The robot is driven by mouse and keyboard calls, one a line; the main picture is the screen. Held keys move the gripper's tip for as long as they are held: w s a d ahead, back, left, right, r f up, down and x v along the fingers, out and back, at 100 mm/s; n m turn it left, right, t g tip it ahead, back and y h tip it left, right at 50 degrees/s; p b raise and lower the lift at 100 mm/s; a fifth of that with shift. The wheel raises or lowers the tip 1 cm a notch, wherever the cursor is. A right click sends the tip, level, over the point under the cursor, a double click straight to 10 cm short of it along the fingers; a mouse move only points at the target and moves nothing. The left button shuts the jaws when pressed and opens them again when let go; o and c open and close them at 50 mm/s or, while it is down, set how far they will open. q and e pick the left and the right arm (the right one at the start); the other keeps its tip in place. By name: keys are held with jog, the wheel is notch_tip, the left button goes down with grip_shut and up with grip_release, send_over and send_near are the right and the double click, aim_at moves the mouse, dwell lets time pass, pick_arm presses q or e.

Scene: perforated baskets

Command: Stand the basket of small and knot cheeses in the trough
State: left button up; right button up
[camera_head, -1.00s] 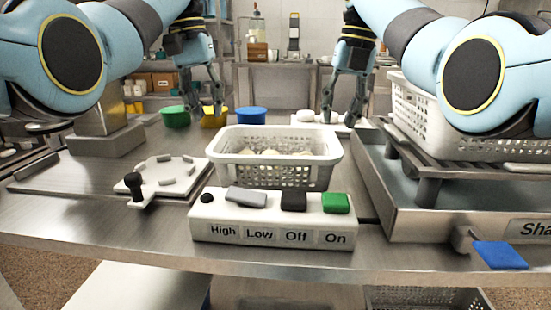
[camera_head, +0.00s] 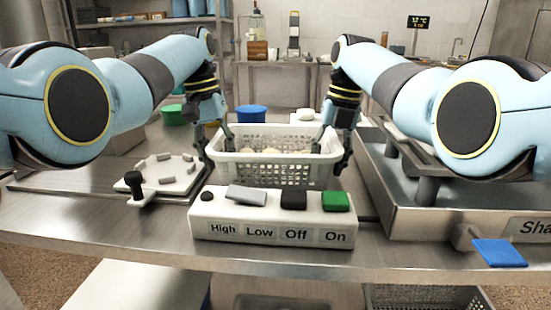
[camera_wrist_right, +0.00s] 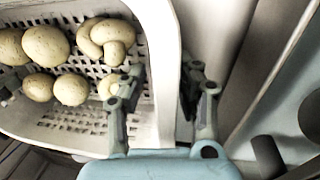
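A white perforated basket (camera_head: 270,176) stands upright on the metal table, behind the button box, with pale round cheeses inside. The right wrist view shows several small cheeses (camera_wrist_right: 45,45) and a knot-shaped one (camera_wrist_right: 108,38) in it. My left gripper (camera_head: 216,148) is at the basket's left end, fingers spread about its rim. My right gripper (camera_head: 333,152) is at the right end. In the right wrist view its fingers (camera_wrist_right: 163,98) are apart, one inside the basket and one outside, with a gap outside the wall. A metal trough (camera_head: 400,205) lies to the right, partly hidden by my right arm.
A white button box (camera_head: 270,217) stands close in front of the basket. A white plate with a black knob (camera_head: 165,173) is at left. Green (camera_head: 173,115) and blue (camera_head: 251,115) bowls stand behind. The trough has a raised edge and a blue-tipped lever (camera_head: 499,253).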

pick_arm(q)
grip_shut()
pick_arm(e)
grip_shut()
pick_arm(q)
jog(key=shift+a, duration=0.1)
pick_arm(e)
jog(key=shift+d, duration=0.1)
jog(key=shift+r, duration=0.1)
